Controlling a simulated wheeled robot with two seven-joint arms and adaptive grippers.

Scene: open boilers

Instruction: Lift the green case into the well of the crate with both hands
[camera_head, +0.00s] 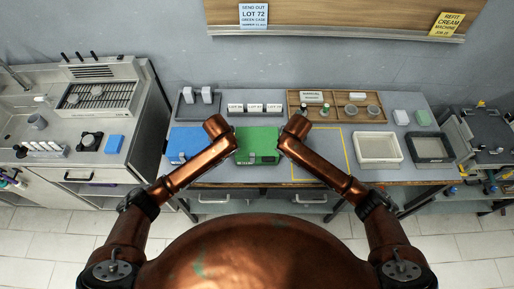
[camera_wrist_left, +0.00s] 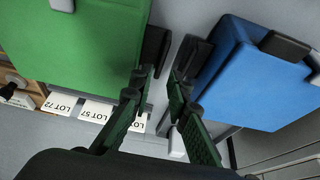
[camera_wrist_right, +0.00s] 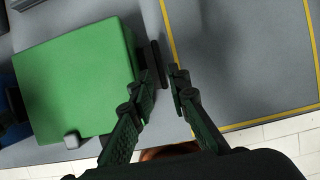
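The green case (camera_head: 258,143) lies on the grey table between a blue case (camera_head: 187,143) and a yellow-outlined area. Black handles show on its sides in the left wrist view (camera_wrist_left: 155,50) and right wrist view (camera_wrist_right: 155,65). My left gripper (camera_wrist_left: 160,85) is open and empty in the gap between the green and blue cases. My right gripper (camera_wrist_right: 163,78) is open at the green case's right handle, its fingers apart; I cannot tell whether they touch it. My forearms partly hide the case's sides in the head view. I cannot identify the crate for certain.
The yellow-outlined area (camera_head: 318,168) is bare. Behind stand a wooden compartmented tray (camera_head: 296,116) and white lot cards (camera_head: 254,108). A white tray (camera_head: 363,150) and a dark tray (camera_head: 447,150) stand at the right.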

